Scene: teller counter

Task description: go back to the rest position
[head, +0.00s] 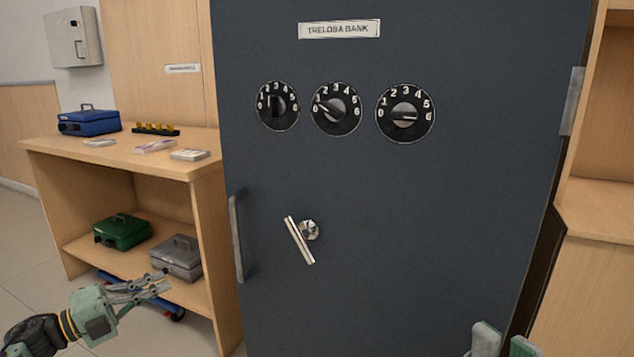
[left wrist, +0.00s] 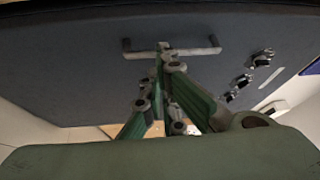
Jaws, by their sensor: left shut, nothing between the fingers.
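My left gripper (head: 158,284) is at the lower left of the head view, in front of the wooden shelf unit. Its fingers are together with nothing held. It also fills the middle of the left wrist view (left wrist: 165,62), where the fingers reach toward the safe's front. The rest of that arm is out of view.
A dark grey safe (head: 400,200) stands close ahead, its door apparently shut, with dials (head: 336,109), a slanted lever (head: 300,240) and a vertical handle (head: 237,238). Left is the wooden shelf (head: 120,158) with blue (head: 90,122), green (head: 121,231) and grey (head: 176,257) boxes.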

